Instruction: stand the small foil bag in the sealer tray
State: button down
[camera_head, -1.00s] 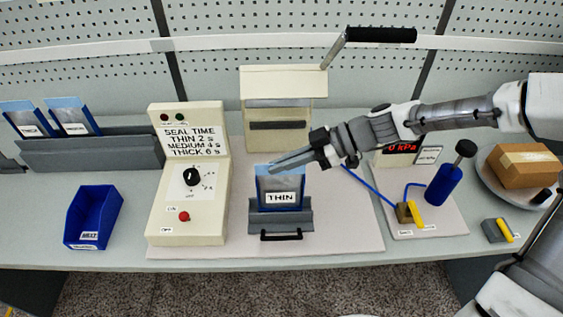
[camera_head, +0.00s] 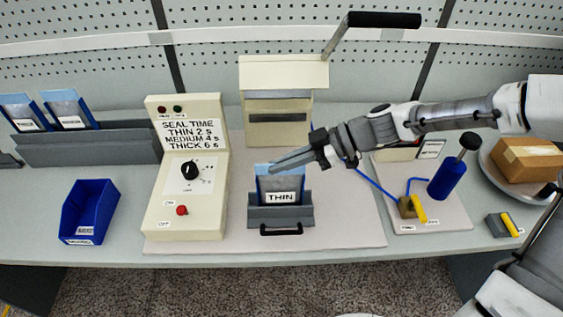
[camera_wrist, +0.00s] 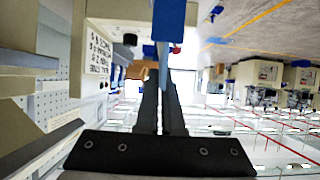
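The small foil bag (camera_head: 282,183), blue-edged with a "THIN" label, is upright at the sealer tray (camera_head: 281,215), a grey holder with a black handle. Its lower edge is hidden behind the tray's front wall, so I cannot tell whether it touches the bottom. My gripper (camera_head: 273,167) reaches in from the right, its fingers at the bag's top edge. In the wrist view, the fingers (camera_wrist: 163,90) are close together with the thin edge of the bag (camera_wrist: 171,20) between them.
The cream control box (camera_head: 188,180) with dial and red button stands left of the tray. The sealer (camera_head: 283,80) with its raised lever is behind. A blue bin (camera_head: 90,212) and a grey rack (camera_head: 90,150) with two bags are at left. A pump (camera_head: 447,180) stands at right.

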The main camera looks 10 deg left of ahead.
jog(key=shift+f, duration=0.2)
jog(key=c, duration=1)
grip_release()
jog(key=v, duration=1.7)
jog(key=shift+d+r, duration=0.1)
jog(key=shift+d, duration=0.2)
